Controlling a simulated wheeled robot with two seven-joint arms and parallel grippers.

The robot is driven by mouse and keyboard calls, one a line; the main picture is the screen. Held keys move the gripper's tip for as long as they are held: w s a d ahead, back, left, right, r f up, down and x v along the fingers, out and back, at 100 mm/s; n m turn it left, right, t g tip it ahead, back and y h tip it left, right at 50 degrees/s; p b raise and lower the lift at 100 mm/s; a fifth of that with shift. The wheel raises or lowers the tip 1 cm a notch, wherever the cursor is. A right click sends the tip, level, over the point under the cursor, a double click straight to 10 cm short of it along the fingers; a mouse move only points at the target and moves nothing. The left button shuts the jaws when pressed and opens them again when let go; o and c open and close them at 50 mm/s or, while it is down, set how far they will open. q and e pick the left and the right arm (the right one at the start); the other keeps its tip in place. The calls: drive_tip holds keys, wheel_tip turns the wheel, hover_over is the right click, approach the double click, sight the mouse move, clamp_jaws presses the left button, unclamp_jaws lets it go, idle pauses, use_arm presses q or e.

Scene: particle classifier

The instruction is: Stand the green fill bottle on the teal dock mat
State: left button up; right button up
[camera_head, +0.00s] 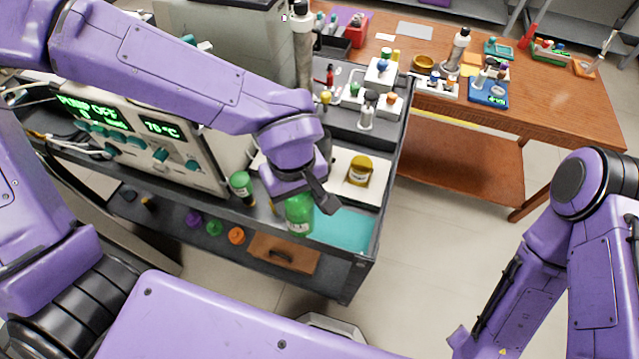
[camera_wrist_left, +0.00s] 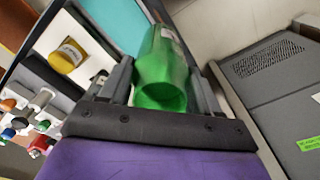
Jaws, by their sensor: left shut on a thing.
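The green fill bottle (camera_head: 299,214) is held by my left gripper (camera_head: 318,196), at the front of the dark cart. In the left wrist view the green bottle (camera_wrist_left: 162,75) sits between the two fingers of my left gripper (camera_wrist_left: 165,85), which are shut on it. The teal dock mat (camera_head: 345,232) lies on the cart's front right corner, just right of the bottle. I cannot tell whether the bottle touches a surface. My right arm shows at the right of the head view; its fingertips are not clearly seen.
A yellow-brown jar (camera_head: 360,170) stands on a white plate behind the mat. The pump unit (camera_head: 150,130) fills the cart's left part. A wooden table (camera_head: 545,110) stands at the back right. Coloured caps lie on the lower shelf.

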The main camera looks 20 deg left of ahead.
use_arm(q)
drive_tip(key=w+d+f+p, duration=0.1)
drive_tip(key=w+f, duration=0.6)
drive_tip(key=f, duration=0.3)
drive_tip(key=shift+f, duration=0.2)
drive_tip(key=shift+d+f, duration=0.1)
drive_tip(key=o, duration=1.6)
drive_tip(key=shift+o, duration=0.2)
wheel_tip(320, 180, up, 12)
